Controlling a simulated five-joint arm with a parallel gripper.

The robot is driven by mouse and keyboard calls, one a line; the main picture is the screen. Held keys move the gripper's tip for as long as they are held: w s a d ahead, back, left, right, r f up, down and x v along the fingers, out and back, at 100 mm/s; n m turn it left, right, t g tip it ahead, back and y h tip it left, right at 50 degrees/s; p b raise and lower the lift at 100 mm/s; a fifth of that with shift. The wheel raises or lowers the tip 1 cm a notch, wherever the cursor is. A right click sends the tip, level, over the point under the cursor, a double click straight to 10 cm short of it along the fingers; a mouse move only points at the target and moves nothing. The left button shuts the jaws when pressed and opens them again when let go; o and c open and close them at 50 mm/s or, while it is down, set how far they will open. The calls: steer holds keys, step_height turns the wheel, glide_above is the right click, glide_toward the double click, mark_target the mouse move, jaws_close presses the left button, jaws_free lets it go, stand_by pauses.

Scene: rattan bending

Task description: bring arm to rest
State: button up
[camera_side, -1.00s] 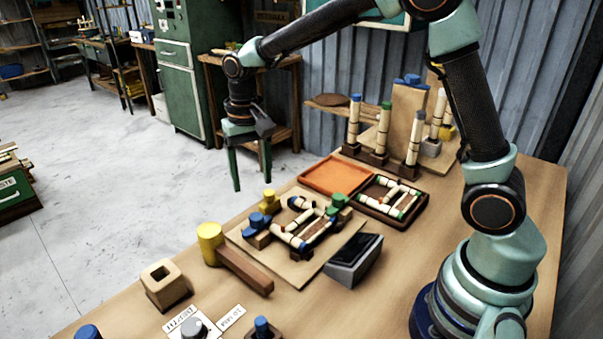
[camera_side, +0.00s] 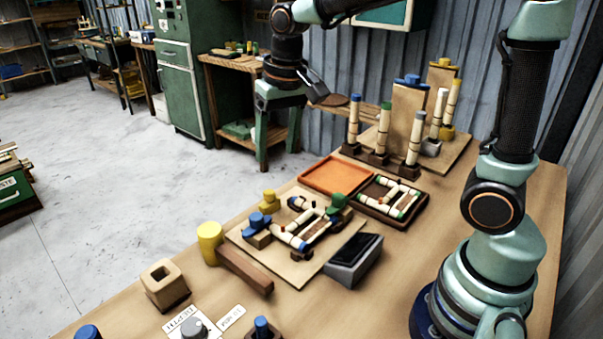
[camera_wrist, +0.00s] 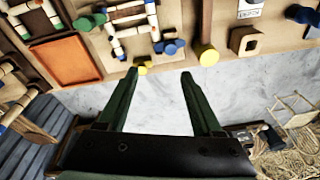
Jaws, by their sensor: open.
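My gripper (camera_side: 264,140) hangs in the air in the side view, past the table's far left edge and above the floor. Its two green fingers point down and are apart with nothing between them. In the wrist view my gripper (camera_wrist: 160,80) also shows open and empty, its fingertips near the table edge with pale floor between them. The bending jig board (camera_side: 278,262) holds rattan pieces (camera_side: 290,238) among blue, yellow and green pegs. A dark tray (camera_side: 380,208) holds more rattan pieces, and an orange tray (camera_side: 335,176) beside it is empty.
Upright rattan posts (camera_side: 383,130) stand at the back. A green cabinet (camera_side: 183,80) and wooden bench (camera_side: 240,62) are behind my gripper.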

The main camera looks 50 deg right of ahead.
steer(key=s+d+r+n+t, duration=0.1)
steer(key=s+d+n+t, duration=0.2)
steer(key=s, duration=0.7)
steer(key=shift+s+d+r+t, duration=0.25)
steer(key=shift+d+t, duration=0.15)
steer(key=shift+d, duration=0.1)
